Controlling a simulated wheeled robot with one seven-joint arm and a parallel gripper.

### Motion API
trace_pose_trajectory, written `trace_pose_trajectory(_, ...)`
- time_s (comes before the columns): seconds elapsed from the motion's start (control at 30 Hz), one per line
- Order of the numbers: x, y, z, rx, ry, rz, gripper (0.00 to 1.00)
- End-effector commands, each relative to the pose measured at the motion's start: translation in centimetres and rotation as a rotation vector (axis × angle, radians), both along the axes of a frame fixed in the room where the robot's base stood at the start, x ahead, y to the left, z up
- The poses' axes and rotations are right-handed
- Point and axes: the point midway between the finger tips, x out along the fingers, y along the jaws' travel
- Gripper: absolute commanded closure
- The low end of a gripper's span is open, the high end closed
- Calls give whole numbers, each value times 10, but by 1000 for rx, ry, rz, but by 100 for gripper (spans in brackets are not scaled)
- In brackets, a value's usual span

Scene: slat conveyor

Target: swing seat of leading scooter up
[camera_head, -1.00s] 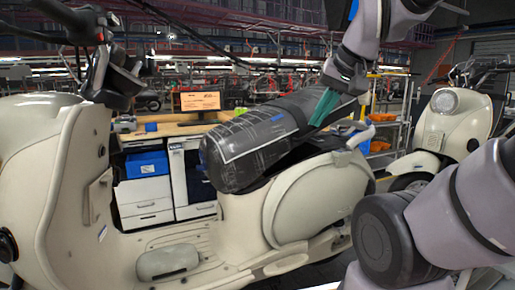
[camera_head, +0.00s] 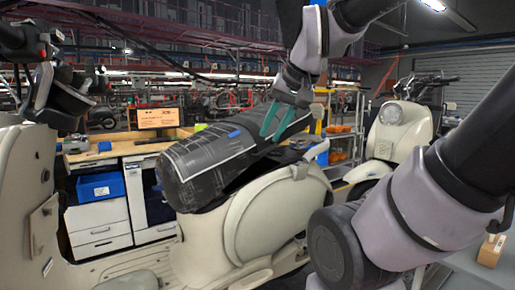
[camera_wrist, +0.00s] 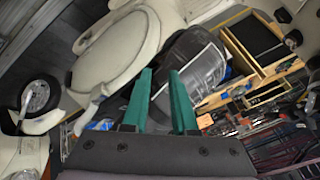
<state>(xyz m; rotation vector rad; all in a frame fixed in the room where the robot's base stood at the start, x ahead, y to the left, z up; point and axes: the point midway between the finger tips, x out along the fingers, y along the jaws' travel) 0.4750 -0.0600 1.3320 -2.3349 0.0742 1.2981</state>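The near cream scooter (camera_head: 275,215) stands across the middle of the head view. Its dark, plastic-wrapped seat (camera_head: 205,168) is tilted, with the front end low at left and the rear raised. A dark gap shows under its rear. The seat also shows in the wrist view (camera_wrist: 200,62). My gripper (camera_head: 276,122) points down at the seat's raised rear part. Its two green fingers stand apart in the wrist view (camera_wrist: 160,78), open, with a gap between them. Whether a finger touches the seat is not clear.
A second cream scooter (camera_head: 402,125) stands behind at right. A workbench with white drawers (camera_head: 98,222), a blue bin (camera_head: 101,188) and a monitor (camera_head: 158,118) is behind the seat. A shelf rack (camera_head: 342,130) stands beyond the scooter's tail.

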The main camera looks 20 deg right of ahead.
Motion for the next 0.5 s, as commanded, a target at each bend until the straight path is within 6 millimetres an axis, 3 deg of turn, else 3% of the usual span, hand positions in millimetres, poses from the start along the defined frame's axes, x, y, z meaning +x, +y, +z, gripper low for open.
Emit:
trace_pose_trajectory(0.17, 40, -15, 17, 97, 157, -104, 74)
trace_pose_trajectory(0.3, 83, -36, 28, 196, 316, -226, 74)
trace_pose_trajectory(0.5, 146, -73, 29, 320, 533, -413, 74)
